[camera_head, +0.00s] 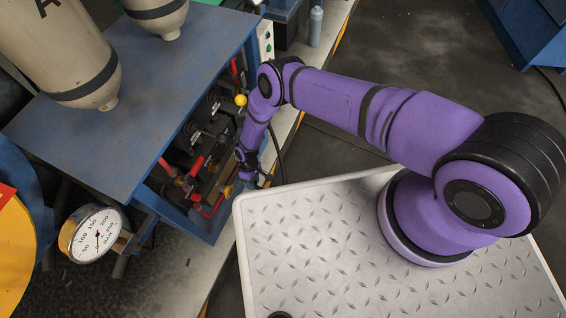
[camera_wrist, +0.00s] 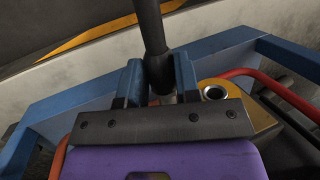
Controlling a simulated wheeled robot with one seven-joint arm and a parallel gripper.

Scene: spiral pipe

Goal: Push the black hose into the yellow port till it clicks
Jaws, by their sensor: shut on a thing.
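In the wrist view my gripper (camera_wrist: 158,80) has its two blue fingers closed around the black hose (camera_wrist: 150,25). The hose runs up out of the picture. A bit of metal-coloured end shows below the fingers; the rest is hidden by my gripper's dark bar. The yellow port (camera_wrist: 242,112) lies just right of the fingers, with a round, metal-rimmed dark hole that looks empty. The hose end is beside the hole, not in it. In the head view my gripper (camera_head: 250,172) is small, at the blue frame's right edge, and the hose (camera_head: 279,150) hangs beside it.
A blue frame (camera_wrist: 90,98) and a red pipe (camera_wrist: 270,84) surround the port. In the head view, red and black fittings (camera_head: 195,165) crowd under the blue bench top (camera_head: 150,85). A pressure gauge (camera_head: 97,238) stands at lower left.

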